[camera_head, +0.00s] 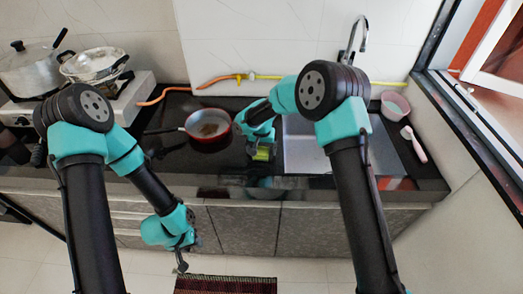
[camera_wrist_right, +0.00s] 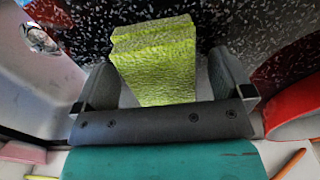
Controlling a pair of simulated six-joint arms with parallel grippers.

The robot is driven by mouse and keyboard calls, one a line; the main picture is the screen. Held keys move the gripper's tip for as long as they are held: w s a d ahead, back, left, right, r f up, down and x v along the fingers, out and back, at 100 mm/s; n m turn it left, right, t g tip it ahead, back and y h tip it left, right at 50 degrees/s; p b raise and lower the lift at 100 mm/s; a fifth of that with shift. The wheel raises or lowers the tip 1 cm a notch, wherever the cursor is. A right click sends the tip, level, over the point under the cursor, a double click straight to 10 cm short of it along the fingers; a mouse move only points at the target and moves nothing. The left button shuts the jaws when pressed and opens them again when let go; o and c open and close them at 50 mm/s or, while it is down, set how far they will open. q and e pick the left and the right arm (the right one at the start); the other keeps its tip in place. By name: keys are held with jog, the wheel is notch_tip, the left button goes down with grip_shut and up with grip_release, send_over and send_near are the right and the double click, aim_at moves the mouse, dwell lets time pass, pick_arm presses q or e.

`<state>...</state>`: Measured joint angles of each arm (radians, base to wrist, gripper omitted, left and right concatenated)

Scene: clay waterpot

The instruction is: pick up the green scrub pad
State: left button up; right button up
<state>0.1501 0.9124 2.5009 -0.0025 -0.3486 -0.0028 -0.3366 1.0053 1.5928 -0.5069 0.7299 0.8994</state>
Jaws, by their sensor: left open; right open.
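The green scrub pad (camera_wrist_right: 155,60) is a yellow-green block with a rough surface, near the front edge of the black counter. In the head view the pad (camera_head: 262,154) shows just below my right gripper (camera_head: 261,146). In the right wrist view my right gripper (camera_wrist_right: 165,85) is open, with one finger on each side of the pad and the pad between them. A small gap seems to show beside the fingers. My left gripper (camera_head: 181,262) is open and empty, hanging low in front of the cabinets, well away from the pad.
A red pan (camera_head: 208,125) sits on the counter left of my right gripper. The metal sink (camera_head: 305,157) is to the right. A bowl (camera_head: 395,105) and a pink-handled brush (camera_head: 414,144) lie at the far right. Pots (camera_head: 35,70) stand on the stove at left.

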aim_at(261, 148)
dwell(0.3)
jog(key=c, duration=1)
jog(key=shift+r, duration=0.55)
notch_tip(261, 148, up, 3)
jog(key=shift+f, duration=0.15)
jog(key=s, duration=1)
jog(key=s+r, duration=0.1)
jog(key=s, duration=0.5)
jog(key=shift+a+r, duration=0.1)
jog(key=shift+a, duration=0.3)
